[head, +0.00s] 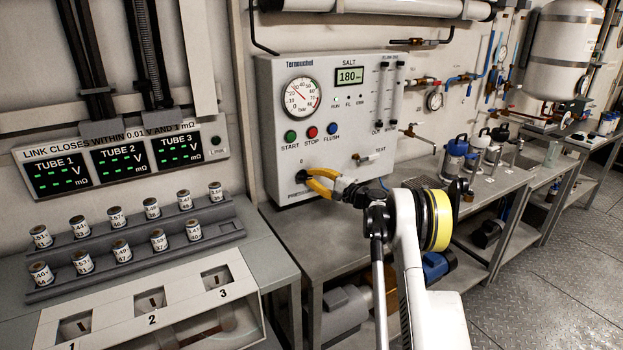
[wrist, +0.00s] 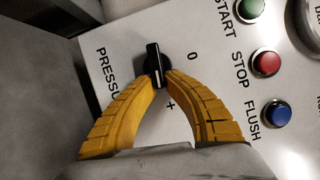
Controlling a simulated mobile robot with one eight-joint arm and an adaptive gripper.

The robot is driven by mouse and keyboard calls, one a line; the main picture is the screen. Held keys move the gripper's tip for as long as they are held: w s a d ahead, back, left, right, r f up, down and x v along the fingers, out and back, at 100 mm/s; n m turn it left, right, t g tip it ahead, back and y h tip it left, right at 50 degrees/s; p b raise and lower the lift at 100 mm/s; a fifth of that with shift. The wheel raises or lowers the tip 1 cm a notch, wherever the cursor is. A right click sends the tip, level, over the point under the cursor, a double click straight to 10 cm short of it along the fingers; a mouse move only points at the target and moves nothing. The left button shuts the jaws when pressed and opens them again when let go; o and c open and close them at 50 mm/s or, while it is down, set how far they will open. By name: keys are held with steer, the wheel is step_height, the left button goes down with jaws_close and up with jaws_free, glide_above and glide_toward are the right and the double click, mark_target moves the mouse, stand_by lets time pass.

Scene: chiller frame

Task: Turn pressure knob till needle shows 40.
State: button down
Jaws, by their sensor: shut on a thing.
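The black pressure knob (wrist: 155,62) sits on the white panel between a "0" and a "+" mark, its white line running along its bar. It also shows at the panel's lower left in the head view (head: 300,177), partly hidden by my fingers. My gripper (wrist: 159,80) has its yellow fingertips shut on the knob, one on each side; it reaches in from the right in the head view (head: 309,178). The round bar gauge (head: 303,97) is above, its needle pointing up and left; its exact reading is too small to tell.
Green START (head: 291,136), red STOP (head: 312,132) and blue FLUSH (head: 332,128) buttons sit just above the knob. A SALT display (head: 350,75) reads 180. A TEST valve (head: 361,157) is to the right. A rack of labelled cylinders (head: 150,262) stands on the left bench.

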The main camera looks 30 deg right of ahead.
stand_by(0.4)
steer(key=c, duration=1.4)
jaws_free()
steer(key=shift+a, duration=0.1)
steer(key=v, duration=1.2)
steer(key=shift+f, duration=0.1)
